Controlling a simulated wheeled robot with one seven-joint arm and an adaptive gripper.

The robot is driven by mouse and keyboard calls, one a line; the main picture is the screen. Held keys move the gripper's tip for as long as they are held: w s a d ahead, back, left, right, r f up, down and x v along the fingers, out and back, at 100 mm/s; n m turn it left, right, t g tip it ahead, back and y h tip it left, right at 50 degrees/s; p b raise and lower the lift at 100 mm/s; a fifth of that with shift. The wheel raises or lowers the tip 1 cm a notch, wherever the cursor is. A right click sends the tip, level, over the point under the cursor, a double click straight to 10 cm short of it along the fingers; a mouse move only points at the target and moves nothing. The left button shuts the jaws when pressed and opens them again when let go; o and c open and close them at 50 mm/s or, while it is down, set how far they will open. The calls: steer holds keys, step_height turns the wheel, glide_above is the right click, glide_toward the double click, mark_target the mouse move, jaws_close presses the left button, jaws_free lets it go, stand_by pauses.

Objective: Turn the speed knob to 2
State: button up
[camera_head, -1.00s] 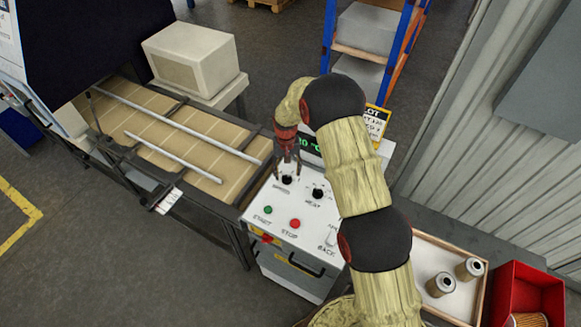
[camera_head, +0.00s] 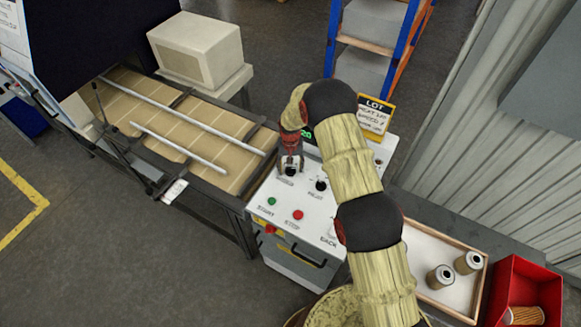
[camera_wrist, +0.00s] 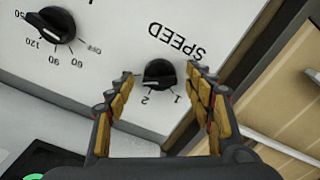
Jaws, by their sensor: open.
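The black speed knob (camera_wrist: 159,73) sits on the white control panel (camera_wrist: 100,73) beside the upside-down word SPEED. The numbers 1 and 2 show below it in the wrist view. A small pale mark shows on the knob's lower side, but I cannot tell exactly which number it points at. My gripper (camera_wrist: 161,76) is open, with one fingertip on each side of the knob and a gap to it. In the head view my gripper (camera_head: 290,163) is over the knob and largely hides it.
The black heat knob (camera_head: 321,185) is close on the right. The green start button (camera_head: 271,201) and red stop button (camera_head: 298,215) lie nearer the front. A LOT sign (camera_head: 374,116) stands behind the panel. A conveyor (camera_head: 185,122) borders the left.

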steer(key=shift+c, duration=0.3)
steer(key=c, duration=1.1)
